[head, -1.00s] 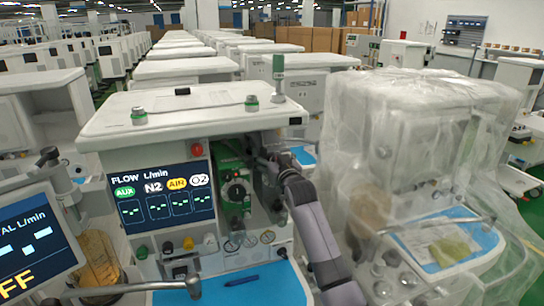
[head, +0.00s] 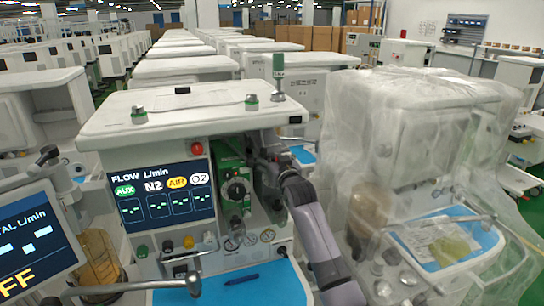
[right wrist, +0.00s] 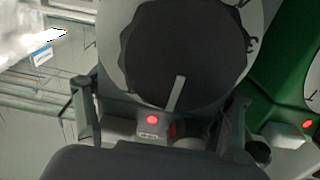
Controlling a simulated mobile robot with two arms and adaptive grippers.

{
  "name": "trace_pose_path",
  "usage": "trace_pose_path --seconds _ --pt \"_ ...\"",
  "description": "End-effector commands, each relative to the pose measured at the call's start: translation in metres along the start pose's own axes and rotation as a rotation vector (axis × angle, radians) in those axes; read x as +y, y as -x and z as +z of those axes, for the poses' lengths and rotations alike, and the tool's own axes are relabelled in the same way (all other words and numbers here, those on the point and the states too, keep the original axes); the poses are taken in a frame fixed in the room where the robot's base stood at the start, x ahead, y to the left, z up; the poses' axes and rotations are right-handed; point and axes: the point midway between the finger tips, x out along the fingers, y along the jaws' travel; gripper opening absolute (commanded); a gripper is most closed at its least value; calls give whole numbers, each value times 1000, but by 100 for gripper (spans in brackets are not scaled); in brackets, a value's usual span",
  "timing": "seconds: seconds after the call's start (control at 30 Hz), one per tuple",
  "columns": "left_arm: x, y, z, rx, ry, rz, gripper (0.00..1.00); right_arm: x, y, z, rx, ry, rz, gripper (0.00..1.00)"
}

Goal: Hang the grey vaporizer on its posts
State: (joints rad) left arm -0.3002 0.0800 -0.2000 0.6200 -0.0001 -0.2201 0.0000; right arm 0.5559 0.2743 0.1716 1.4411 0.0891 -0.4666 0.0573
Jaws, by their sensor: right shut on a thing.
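The grey vaporizer (right wrist: 225,38) fills the top of the right wrist view, with its large dark dial (right wrist: 180,50) facing the camera. My right gripper (right wrist: 160,122) is shut on it, one finger on each side. In the head view my right gripper (head: 264,160) is at the cart's vaporizer bay, right of the green vaporizer (head: 235,185). There the gripper and arm hide most of the grey one. The posts are hidden, and I cannot tell whether the vaporizer rests on them. My left gripper is not in view.
The green vaporizer also stands close on the right in the right wrist view (right wrist: 283,85). The flow screen (head: 160,195) is left of the bay, gauges (head: 250,240) are below. A plastic-wrapped cart (head: 430,130) stands close right of my arm. A pen (head: 241,280) lies on the blue worktop (head: 275,290).

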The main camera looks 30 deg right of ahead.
Motion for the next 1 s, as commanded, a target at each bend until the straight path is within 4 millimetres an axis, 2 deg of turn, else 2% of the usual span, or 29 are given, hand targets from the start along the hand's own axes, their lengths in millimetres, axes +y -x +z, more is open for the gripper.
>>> trace_pose_path --seconds 0.03,0.87,0.9,1.0 --pt "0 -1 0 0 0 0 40 0 0 -5 14 -1 0 14" --pt "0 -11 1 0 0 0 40 0 0 12 14 -1 0 14" --pt "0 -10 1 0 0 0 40 0 0 11 14 -1 0 77" --pt "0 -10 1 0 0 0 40 0 0 12 13 0 0 83"
